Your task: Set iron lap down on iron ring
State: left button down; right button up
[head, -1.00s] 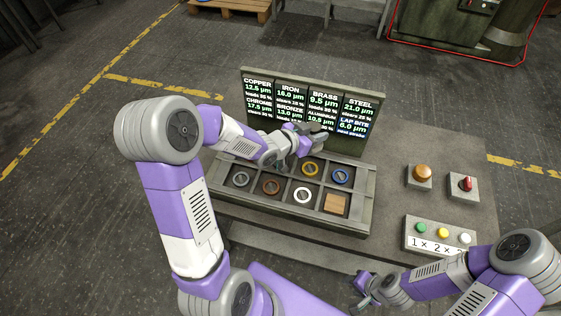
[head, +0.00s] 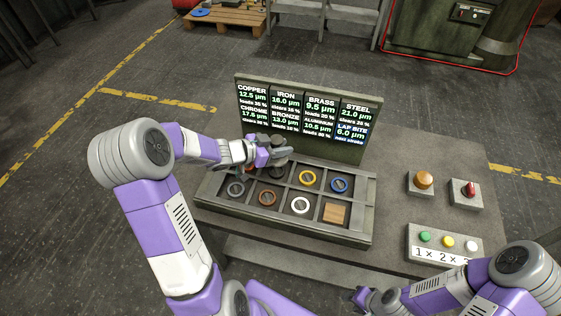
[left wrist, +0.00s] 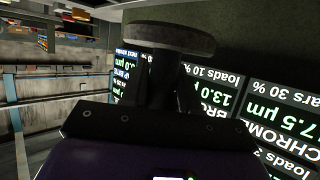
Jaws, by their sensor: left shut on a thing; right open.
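My left gripper (head: 272,153) is shut on the iron lap (left wrist: 170,38), a thick grey disc at the top of the left wrist view. In the head view the gripper is over the back row of the tray, left of its middle, and hides much of the lap. The iron ring (head: 277,171) seems to be the dark ring in the back row, second compartment from the left, partly covered by the gripper. I cannot tell any contact between lap and ring. My right gripper (head: 366,298) is open and empty at the bottom, in front of the table.
A display board (head: 310,110) stands close behind. Button boxes (head: 444,243) stand at right.

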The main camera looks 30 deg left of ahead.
aim_at(281, 159)
pick_arm(q)
jog(key=shift+f+b, duration=0.85)
jog(key=shift+f, duration=1.3)
jog(key=shift+f, duration=0.6)
jog(key=shift+d, duration=0.1)
jog(key=c, duration=0.8)
grip_release()
jog(key=shift+s+f, duration=0.15)
jog(key=shift+f, duration=0.05)
jog(key=shift+c, duration=0.2)
jog(key=shift+r, duration=0.25)
jog(key=p+v, duration=0.3)
jog(key=v, duration=0.9)
jog(key=shift+r, duration=0.4)
